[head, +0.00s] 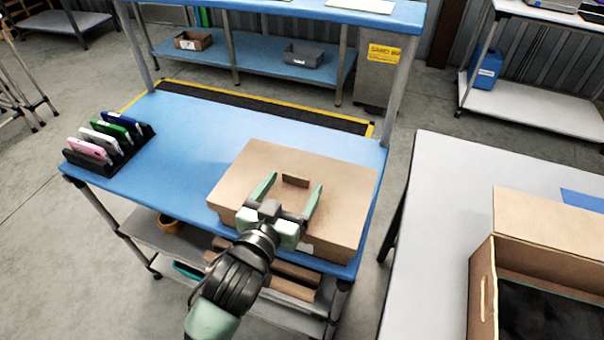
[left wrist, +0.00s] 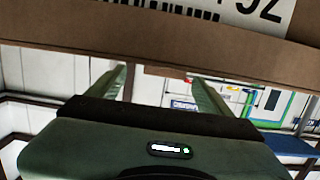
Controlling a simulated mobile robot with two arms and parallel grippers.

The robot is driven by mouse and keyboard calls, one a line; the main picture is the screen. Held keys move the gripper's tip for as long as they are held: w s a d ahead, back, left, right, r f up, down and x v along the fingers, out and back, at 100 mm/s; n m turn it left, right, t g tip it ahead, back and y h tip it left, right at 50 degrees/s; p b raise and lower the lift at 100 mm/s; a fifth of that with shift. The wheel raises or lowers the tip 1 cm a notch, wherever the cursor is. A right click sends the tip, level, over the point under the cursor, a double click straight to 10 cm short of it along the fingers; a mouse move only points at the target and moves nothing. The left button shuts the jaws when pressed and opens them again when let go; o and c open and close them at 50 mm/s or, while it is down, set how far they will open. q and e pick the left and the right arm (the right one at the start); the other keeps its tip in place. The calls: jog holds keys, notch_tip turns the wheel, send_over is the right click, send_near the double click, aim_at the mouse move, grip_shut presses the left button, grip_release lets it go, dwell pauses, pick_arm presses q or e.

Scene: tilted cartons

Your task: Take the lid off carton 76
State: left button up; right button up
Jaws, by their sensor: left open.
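A brown closed carton (head: 228,213) stands on the blue table, with a flat lid (head: 345,180) on top. A small upright brown tab (head: 296,181) stands up from the lid. My left gripper (head: 293,187) is open above the lid. In the head view its green fingers appear on either side of the tab, and I cannot tell whether they touch it. The left wrist view shows the carton wall with a white label (left wrist: 262,12). Its number is cut off and not surely readable. My right gripper is not in view.
A black rack (head: 125,150) with several coloured upright items stands at the table's left end. The table's middle is clear. An open carton (head: 482,285) stands on the grey table (head: 440,200) at right. Shelves stand behind.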

aim_at(296, 176)
pick_arm(q)
jog(key=shift+w+d, duration=0.25)
jog(key=shift+w, duration=0.25)
jog(key=x, duration=0.5)
jog(key=shift+a+p, duration=0.3)
jog(key=shift+p, duration=0.1)
jog(key=shift+w+d+f, duration=0.1)
jog(key=shift+w+d, duration=0.05)
jog(key=shift+w, duration=0.2)
jog(key=c, duration=1.5)
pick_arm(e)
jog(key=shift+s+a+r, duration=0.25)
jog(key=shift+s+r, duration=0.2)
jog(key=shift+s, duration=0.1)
